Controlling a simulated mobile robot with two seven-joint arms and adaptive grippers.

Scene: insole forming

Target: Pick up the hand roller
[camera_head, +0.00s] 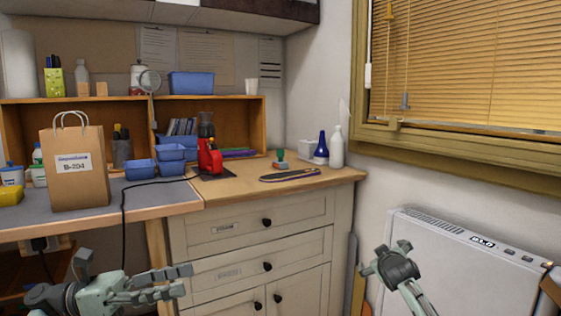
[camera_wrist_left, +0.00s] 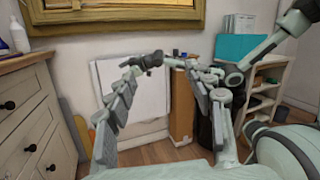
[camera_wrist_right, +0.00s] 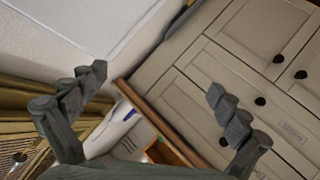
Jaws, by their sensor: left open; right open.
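A small tool with a green knob-like handle and a teal base, which looks like the hand roller (camera_head: 280,160), stands on the wooden countertop near its back edge. A dark, purple-edged insole (camera_head: 290,175) lies flat in front of it. My left gripper (camera_head: 180,281) is open and empty, low in front of the bench and drawers; its spread fingers also show in the left wrist view (camera_wrist_left: 160,75). My right gripper (camera_head: 385,257) is low in front of the white heater, away from the countertop. In the right wrist view (camera_wrist_right: 155,85) it is open and empty.
A blue bottle (camera_head: 321,149) and a white bottle (camera_head: 336,148) stand right of the tool. A red device (camera_head: 208,160) and blue bins (camera_head: 171,152) stand left. A paper bag (camera_head: 75,180) is on the grey bench. The white heater (camera_head: 465,265) is at right.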

